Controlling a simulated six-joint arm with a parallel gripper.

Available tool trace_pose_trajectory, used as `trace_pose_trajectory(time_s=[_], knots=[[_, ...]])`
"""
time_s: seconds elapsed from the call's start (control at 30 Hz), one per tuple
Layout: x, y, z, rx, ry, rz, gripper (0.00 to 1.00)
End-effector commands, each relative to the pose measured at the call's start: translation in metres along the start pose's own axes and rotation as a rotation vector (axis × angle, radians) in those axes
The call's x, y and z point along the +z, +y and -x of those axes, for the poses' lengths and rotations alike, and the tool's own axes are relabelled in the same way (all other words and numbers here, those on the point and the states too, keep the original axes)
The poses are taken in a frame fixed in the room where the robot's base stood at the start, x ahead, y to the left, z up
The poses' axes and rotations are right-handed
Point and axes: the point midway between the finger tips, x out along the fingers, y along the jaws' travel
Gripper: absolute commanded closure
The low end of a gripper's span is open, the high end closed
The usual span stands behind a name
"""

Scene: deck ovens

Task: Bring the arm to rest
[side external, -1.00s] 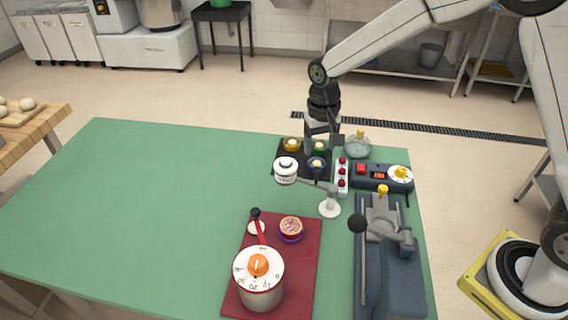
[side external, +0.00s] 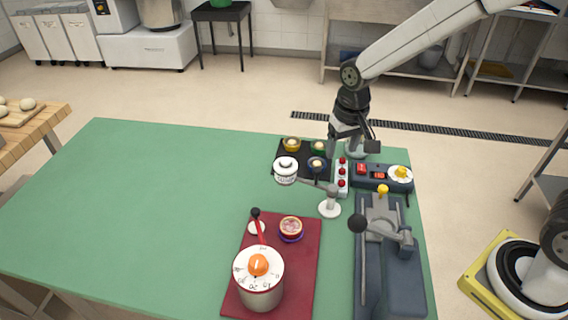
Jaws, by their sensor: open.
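My gripper (side external: 347,148) points down above the back right part of the green table (side external: 130,200), near a glass bowl (side external: 356,148) that it partly hides. I see nothing held between its fingers. To its left is a black tray (side external: 284,170) with several small coloured cups.
A dark press (side external: 390,270) stands at the right edge. The table's left half is clear.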

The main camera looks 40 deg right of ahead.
Motion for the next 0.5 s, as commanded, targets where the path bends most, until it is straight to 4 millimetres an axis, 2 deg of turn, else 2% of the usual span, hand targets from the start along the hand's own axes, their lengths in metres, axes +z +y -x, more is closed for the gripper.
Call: trace_pose_trajectory(time_s=[0.2, 0.5], knots=[[0.043, 0.028, 0.004, -0.012, 0.061, 0.081, 0.30], [0.097, 0.056, 0.002, -0.013, 0.136, 0.184, 0.30]])
